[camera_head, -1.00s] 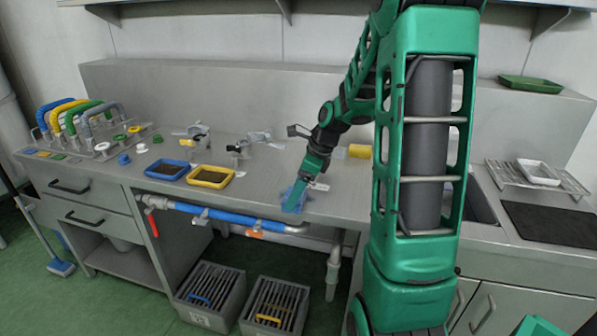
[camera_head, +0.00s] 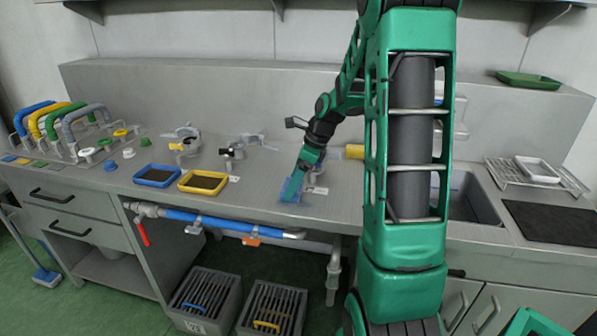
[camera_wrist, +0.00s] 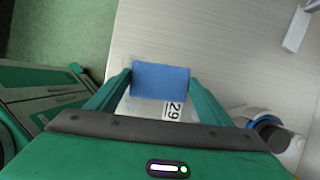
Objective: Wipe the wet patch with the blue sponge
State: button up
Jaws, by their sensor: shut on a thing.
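My gripper (camera_wrist: 160,88) is shut on the blue sponge (camera_wrist: 160,80), which sits squarely between the two green fingers in the wrist view. In the head view my gripper (camera_head: 296,182) points down at the metal worktop (camera_head: 335,203), with the blue sponge (camera_head: 290,191) at its tips, at or very close to the surface. A pale area with a "29" label (camera_wrist: 174,110) shows just below the sponge in the wrist view. I cannot make out the wet patch clearly; the sponge and gripper may cover part of it.
Blue tray (camera_head: 157,176) and yellow tray (camera_head: 203,182) stand left of my gripper. Metal valve fittings (camera_head: 235,150) stand behind them. A yellow cylinder (camera_head: 354,151) lies behind right. The sink (camera_head: 470,200) is farther right. Worktop beside the sponge is clear.

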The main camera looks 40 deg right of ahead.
notch_tip(320, 180, up, 2)
jog(key=shift+a+r, duration=0.1)
jog(key=shift+r, duration=0.1)
jog(key=shift+d+r, duration=0.2)
jog(key=shift+r, duration=2.65)
